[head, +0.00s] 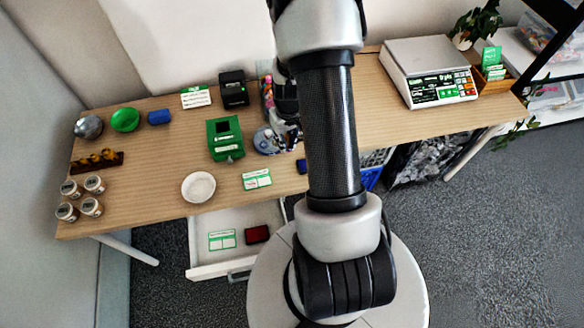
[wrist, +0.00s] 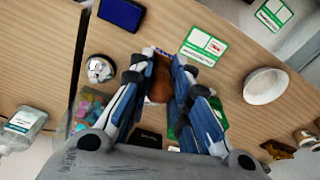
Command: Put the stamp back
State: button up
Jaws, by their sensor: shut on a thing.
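The stamp (wrist: 160,82) shows in the wrist view as a brown rounded handle between my fingers. My gripper (wrist: 161,72) is shut on it, with blue and white fingers on both sides. The stamp's lower end is mostly hidden, so I cannot tell whether it touches the table. In the head view my gripper (head: 275,140) is over the table, right of a green box (head: 224,138), partly behind my arm. A dark blue pad (wrist: 122,13) lies near the table's front edge; it also shows in the head view (head: 301,166). A green-and-white card (wrist: 203,46) lies near it.
A white bowl (head: 198,187) stands left of the card. A silver dome (wrist: 100,68) stands left of my fingers in the wrist view. The open drawer (head: 203,262) holds a card (head: 222,239) and a red pad (head: 257,234). A scale (head: 428,72) stands at right.

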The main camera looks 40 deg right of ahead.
notch_tip(320, 180, down, 12)
jog(key=b, duration=0.3)
jog(key=shift+w+a+f+b, duration=0.1)
jog(key=shift+b, duration=0.2)
jog(key=shift+f+b, duration=1.3)
jog(key=shift+f, duration=0.9)
jog(key=shift+f, duration=0.1)
jog(key=shift+f, duration=0.15)
jog(key=o, duration=0.9)
